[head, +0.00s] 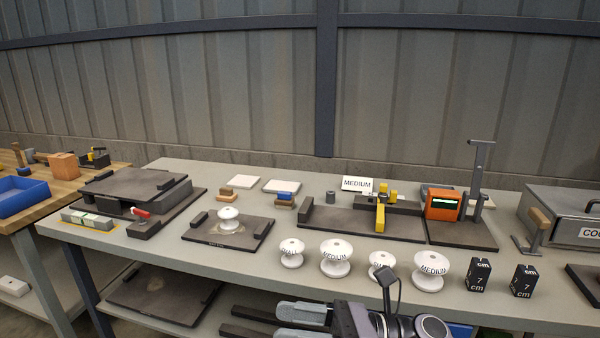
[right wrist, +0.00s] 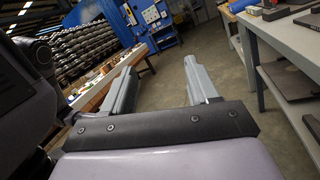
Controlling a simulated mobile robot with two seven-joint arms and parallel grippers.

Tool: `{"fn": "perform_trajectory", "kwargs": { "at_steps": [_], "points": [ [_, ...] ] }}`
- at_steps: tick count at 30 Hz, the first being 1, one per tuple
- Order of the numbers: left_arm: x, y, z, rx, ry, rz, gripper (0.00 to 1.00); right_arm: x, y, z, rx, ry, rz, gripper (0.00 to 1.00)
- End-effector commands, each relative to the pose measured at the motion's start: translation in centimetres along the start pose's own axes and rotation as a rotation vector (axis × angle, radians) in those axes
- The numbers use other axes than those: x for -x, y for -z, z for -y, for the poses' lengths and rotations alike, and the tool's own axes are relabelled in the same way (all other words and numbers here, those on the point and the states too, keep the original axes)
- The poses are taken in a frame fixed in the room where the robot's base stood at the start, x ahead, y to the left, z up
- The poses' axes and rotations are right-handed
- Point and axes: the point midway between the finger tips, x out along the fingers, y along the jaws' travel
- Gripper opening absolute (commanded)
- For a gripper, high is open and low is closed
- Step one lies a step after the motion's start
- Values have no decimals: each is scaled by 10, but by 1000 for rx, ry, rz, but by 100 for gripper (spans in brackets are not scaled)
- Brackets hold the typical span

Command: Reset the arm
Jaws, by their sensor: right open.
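My right gripper (head: 277,320) is at the bottom of the head view, in front of the grey table's (head: 350,298) near edge, with its fingers pointing left. It holds nothing. In the right wrist view the two grey fingers of this gripper (right wrist: 162,70) stand apart with bare floor between them. My left gripper is in neither view. Several white insulators stand on the table, among them one marked MEDIUM (head: 335,259), another marked MEDIUM (head: 431,273), and one on a dark plate (head: 228,219).
Two black 7 cm blocks (head: 479,274) stand at the table's right front. An orange device (head: 442,205) and a grey post (head: 480,175) stand behind. A metal case (head: 570,220) is at right. In the wrist view, a wooden bench (right wrist: 105,88) is left and a grey table (right wrist: 290,35) right.

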Motion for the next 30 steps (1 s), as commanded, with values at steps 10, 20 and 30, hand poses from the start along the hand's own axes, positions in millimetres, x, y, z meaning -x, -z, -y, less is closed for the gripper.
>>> {"fn": "perform_trajectory", "kwargs": {
  "at_steps": [10, 20, 30],
  "points": [
    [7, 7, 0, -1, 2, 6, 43, 64, 21, 30, -966, 310, 647, 59],
    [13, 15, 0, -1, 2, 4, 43, 176, 134, 23, -1837, 553, 1349, 59],
    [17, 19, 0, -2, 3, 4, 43, 248, 242, -50, -2329, 692, 1988, 59]
  ]
}}
